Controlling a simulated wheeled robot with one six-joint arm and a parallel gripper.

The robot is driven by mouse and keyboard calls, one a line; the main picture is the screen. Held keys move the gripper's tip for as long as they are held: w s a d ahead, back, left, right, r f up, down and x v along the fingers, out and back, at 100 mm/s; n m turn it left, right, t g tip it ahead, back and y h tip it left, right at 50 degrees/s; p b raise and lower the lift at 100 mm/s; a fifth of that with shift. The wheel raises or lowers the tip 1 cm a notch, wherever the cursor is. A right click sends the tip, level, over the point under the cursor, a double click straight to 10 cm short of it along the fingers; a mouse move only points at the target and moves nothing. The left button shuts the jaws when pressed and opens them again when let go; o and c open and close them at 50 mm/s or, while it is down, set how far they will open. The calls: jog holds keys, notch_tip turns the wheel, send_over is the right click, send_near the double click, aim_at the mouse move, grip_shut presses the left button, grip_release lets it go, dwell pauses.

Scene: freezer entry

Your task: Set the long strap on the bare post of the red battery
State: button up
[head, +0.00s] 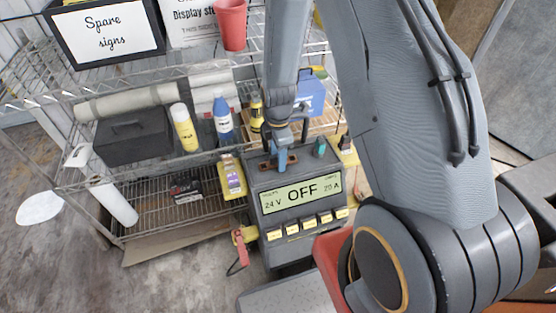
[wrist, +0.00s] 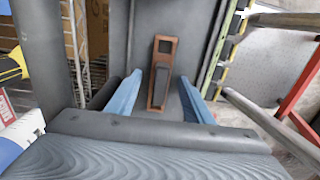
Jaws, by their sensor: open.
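A long, flat copper-brown strap (wrist: 164,47) with an opening at its far end lies on the grey top of the charger in the wrist view. In the head view the strap (head: 291,161) shows beside my blue fingers. My gripper (wrist: 160,97) is open, with one blue finger on each side of the strap's near part. In the head view my gripper (head: 281,157) is low over the charger top; contact cannot be told. A red body (head: 331,272), perhaps the red battery, is mostly hidden behind my arm. No bare post can be made out.
The charger (head: 300,200) has a display reading OFF and a teal piece (head: 319,148) on top. A red clamp (head: 242,254) hangs at its left. A wire shelf (head: 170,215) holds bottles and a black box (head: 132,138). Floor is clear at lower left.

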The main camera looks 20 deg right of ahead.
grip_shut()
jog(key=shift+r, duration=0.1)
notch_tip(320, 180, up, 10)
jog(key=shift+r+b, duration=0.1)
jog(key=shift+b, duration=0.2)
jog(key=shift+r+p, duration=1.65)
jog(key=shift+r, duration=0.2)
jog(key=c, duration=0.7)
grip_release()
jog(key=c, duration=0.4)
